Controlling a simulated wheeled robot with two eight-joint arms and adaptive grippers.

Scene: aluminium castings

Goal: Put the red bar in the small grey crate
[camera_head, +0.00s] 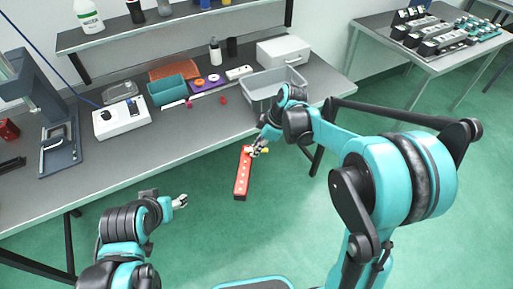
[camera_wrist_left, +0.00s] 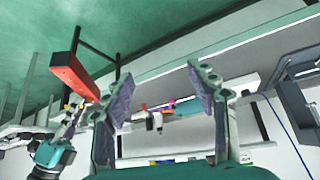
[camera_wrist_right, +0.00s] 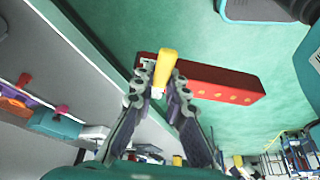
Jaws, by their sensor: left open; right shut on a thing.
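My right gripper (camera_head: 257,149) is shut on the red bar (camera_head: 242,178), at the end with a yellow piece (camera_head: 264,150). The bar hangs in the air in front of the bench edge, with a row of light spots along its face. In the right wrist view the fingers (camera_wrist_right: 160,86) close at the yellow piece (camera_wrist_right: 167,66), and the bar (camera_wrist_right: 215,84) extends to the right. The bar also shows in the left wrist view (camera_wrist_left: 76,76). The small grey crate (camera_head: 256,100) stands on the bench, behind the right gripper. My left gripper (camera_head: 180,201) is open and empty.
A second table (camera_head: 385,38) with castings stands at the right.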

